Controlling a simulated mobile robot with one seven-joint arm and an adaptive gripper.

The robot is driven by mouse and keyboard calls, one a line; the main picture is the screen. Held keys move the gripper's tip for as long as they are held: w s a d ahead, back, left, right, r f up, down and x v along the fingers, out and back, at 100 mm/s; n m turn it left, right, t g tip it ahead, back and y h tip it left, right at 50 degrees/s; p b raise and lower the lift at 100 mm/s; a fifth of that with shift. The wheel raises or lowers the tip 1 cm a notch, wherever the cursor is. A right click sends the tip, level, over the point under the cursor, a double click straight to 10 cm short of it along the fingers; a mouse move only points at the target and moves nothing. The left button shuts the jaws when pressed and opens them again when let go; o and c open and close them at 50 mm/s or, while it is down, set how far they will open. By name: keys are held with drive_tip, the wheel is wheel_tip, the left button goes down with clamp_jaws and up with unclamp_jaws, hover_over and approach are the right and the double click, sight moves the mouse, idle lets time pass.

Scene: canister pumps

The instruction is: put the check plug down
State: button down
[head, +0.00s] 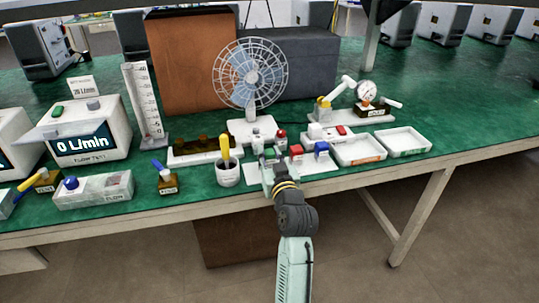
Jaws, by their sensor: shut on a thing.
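Just right of the gripper is a white plate with a red piece (296,150) and a blue piece (321,148). A red-topped piece (281,135) stands just behind. I cannot tell whether the held thing touches anything.
Two white trays, one with an orange label (362,160) and one with a green label (404,151), lie to the right. A fan (250,75) stands behind. A flow tester (85,135) is at left. Bare green table (480,110) lies far right.

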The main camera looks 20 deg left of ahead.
drive_tip(key=c, duration=1.3)
unclamp_jaws()
drive_tip(key=shift+r+p, duration=0.25)
drive_tip(key=shift+p, duration=0.1)
drive_tip(key=b+v, duration=0.3)
drive_tip(key=v, duration=0.9)
drive_tip(key=shift+f, duration=0.1)
